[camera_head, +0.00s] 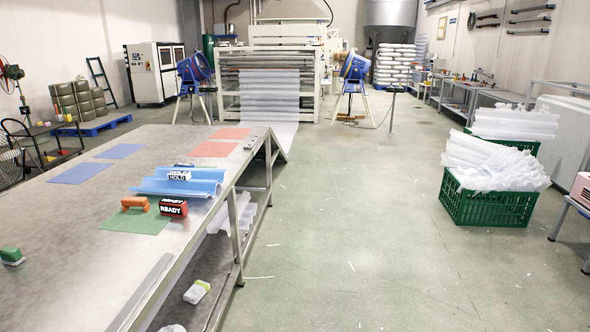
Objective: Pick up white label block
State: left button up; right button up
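The white label block (179,175) has a dark top with white lettering and a white front marked "HOLD". It rests on the blue corrugated sheet (205,187) on the metal table (55,225). A red and black block marked "READY" (173,208) stands just in front of the sheet, at the right edge of a green mat. Neither of my grippers shows in the head view.
An orange-handled tool (135,203) lies on the green mat (135,222). A green-handled tool (12,257) is at the table's left. Red and blue mats lie farther back. Green crates (487,207) of white sheets stand at right. The floor between is mostly clear.

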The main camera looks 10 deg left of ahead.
aim_at(172, 175)
jog(key=i, duration=2.15)
jog(key=i+u, duration=0.25)
jog(key=i, duration=0.2)
jog(key=i+l+u, duration=0.2)
jog(key=i, duration=0.25)
jog(key=i+l+u, duration=0.25)
jog(key=i, duration=0.2)
